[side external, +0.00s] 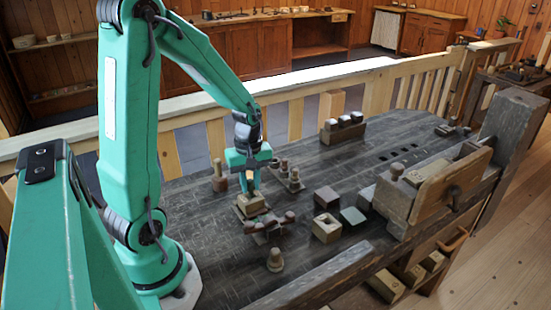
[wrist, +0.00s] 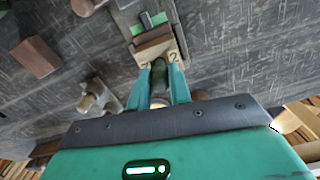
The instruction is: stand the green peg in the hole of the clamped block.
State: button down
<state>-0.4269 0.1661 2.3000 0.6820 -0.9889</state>
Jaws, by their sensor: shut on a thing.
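My gripper (side external: 251,186) points down just above the clamped block and is shut on the green peg. In the wrist view the dark green peg (wrist: 159,73) stands between the fingertips of my gripper (wrist: 160,85). The clamped block (wrist: 176,49) is pale wood with dark marks on its face, with a brown bar and a green strip on its far side. It also shows in the side view (side external: 252,206), directly under my fingers. The peg's lower end is at the block in the wrist view. I cannot tell whether it is in the hole, which is hidden.
A round-ended wooden piece (side external: 269,224) lies close in front of the block, and a small turned spool (side external: 275,261) stands nearer. To the right are a dark reddish cube (side external: 327,197), a holed wooden block (side external: 327,229) and a green square (side external: 353,216). A reddish spool (side external: 219,181) stands behind left.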

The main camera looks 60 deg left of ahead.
jog(key=shift+f, duration=0.65)
dwell(0.8)
jog(key=c, duration=1.2)
grip_release()
jog(key=shift+r, duration=0.15)
jog(key=shift+r, duration=4.1)
